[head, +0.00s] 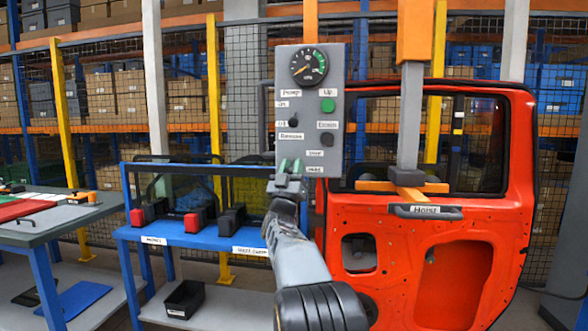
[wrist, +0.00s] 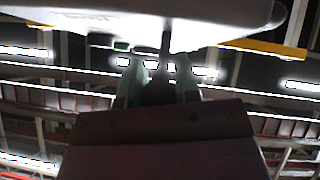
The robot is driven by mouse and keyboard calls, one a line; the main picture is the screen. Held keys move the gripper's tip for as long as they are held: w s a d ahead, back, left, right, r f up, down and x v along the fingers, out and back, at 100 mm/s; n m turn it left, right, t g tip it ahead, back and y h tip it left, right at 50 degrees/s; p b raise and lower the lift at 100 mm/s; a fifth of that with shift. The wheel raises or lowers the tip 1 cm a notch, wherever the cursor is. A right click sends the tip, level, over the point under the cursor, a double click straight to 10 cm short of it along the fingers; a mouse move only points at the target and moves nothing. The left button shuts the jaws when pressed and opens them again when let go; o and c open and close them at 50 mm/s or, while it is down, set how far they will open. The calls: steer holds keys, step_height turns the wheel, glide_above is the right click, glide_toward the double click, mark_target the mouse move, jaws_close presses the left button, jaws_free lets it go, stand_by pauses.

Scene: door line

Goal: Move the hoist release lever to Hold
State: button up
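The grey hoist control panel (head: 335,120) stands upright at the centre of the head view. My gripper (head: 290,165) is in front of the panel's lower edge and hides the release lever there. In the wrist view my gripper (wrist: 160,70) has its greenish fingers apart. A thin dark stem (wrist: 166,40), possibly the lever, shows between them with a gap on each side. The lever's exact position is not readable.
The panel also carries a gauge (head: 309,66), a green button (head: 327,105) and a dark button (head: 328,139). An orange-red door (head: 480,215) hangs at right below a grey hoist column (head: 410,115). A blue bench (head: 200,238) stands at left.

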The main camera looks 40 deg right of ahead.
steer(key=o, duration=0.4)
steer(key=shift+f, duration=0.1)
steer(key=b+v, duration=0.2)
steer(key=v, duration=1.1)
steer(key=shift+s+a+f, duration=0.15)
steer(key=shift+a, duration=0.1)
